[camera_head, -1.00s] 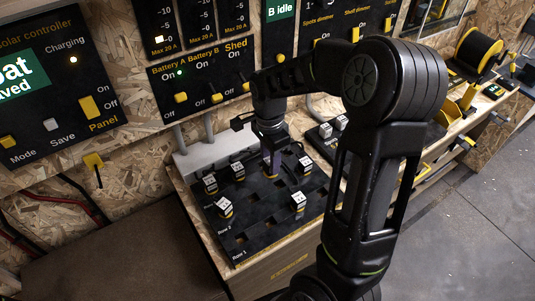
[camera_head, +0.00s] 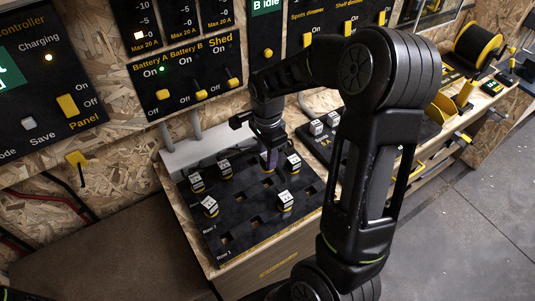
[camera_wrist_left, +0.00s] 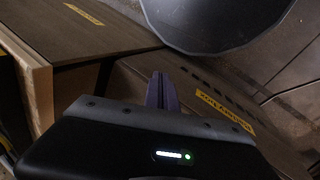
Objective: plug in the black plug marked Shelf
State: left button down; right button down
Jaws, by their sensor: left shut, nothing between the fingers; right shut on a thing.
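A black socket board (camera_head: 246,226) with rows of slots lies on the wooden bench. Several black plugs with white labelled tops stand on it, such as one at the front left (camera_head: 210,206), one at the front right (camera_head: 285,201) and one at the back right (camera_head: 293,162). Their labels are too small to read, so I cannot tell which says Shelf. My right gripper (camera_head: 268,159) points down over the back of the board, shut on a plug mostly hidden by the fingers. I cannot tell whether that plug is seated. My left gripper (camera_wrist_left: 160,92) is shut and empty in the left wrist view.
A second black board with white-topped plugs (camera_head: 316,127) lies behind to the right. Switch panels (camera_head: 190,75) hang on the wall above. My right arm covers part of the bench. A dark round shape (camera_wrist_left: 215,20) fills the top of the left wrist view.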

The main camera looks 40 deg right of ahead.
aim_at(268, 173)
jog(key=shift+f+b, duration=1.45)
jog(key=shift+f, duration=0.85)
jog(key=shift+f, duration=0.2)
jog(key=shift+f+b, duration=0.6)
jog(key=shift+f, duration=0.2)
jog(key=shift+f+b, duration=0.45)
jog(key=shift+b, duration=0.1)
jog(key=shift+f, duration=0.15)
jog(key=c, duration=1)
grip_release()
jog(key=shift+o, duration=0.3)
